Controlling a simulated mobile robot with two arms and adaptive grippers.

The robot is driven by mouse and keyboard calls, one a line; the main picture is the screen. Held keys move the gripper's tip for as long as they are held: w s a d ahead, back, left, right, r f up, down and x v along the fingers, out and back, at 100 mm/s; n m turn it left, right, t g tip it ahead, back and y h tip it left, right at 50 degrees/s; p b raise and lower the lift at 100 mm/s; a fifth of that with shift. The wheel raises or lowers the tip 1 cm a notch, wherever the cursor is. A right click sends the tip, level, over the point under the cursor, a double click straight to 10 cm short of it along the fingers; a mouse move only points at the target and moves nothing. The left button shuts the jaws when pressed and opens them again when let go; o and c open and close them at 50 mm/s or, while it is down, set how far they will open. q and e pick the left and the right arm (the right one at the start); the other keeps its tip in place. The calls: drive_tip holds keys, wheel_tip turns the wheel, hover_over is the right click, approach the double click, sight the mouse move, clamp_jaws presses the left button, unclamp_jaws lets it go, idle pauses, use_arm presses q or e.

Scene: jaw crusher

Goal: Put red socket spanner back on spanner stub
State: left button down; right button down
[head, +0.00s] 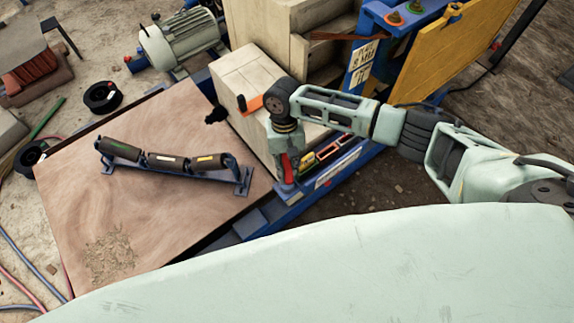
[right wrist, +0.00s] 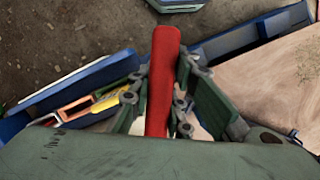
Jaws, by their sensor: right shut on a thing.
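My right gripper (head: 285,172) is low beside the pale timber block, above the blue frame. It is shut on the red socket spanner (head: 287,168), of which only a small red part shows in the head view. In the right wrist view the red spanner (right wrist: 162,75) stands out between the two fingers of the gripper (right wrist: 160,112), its red end pointing away from the palm. Its socket end is hidden. I cannot make out the spanner stub for certain. My left gripper is not in view.
The pale timber block (head: 247,85) stands close left of my right gripper, with an orange piece (head: 251,105) at its edge. A blue frame (head: 340,165) runs below, holding several coloured items. A roller set (head: 175,163) lies on the plywood sheet (head: 75,195).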

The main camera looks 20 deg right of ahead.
drive_tip(key=c, duration=1.5)
unclamp_jaws()
drive_tip(key=shift+c, duration=0.2)
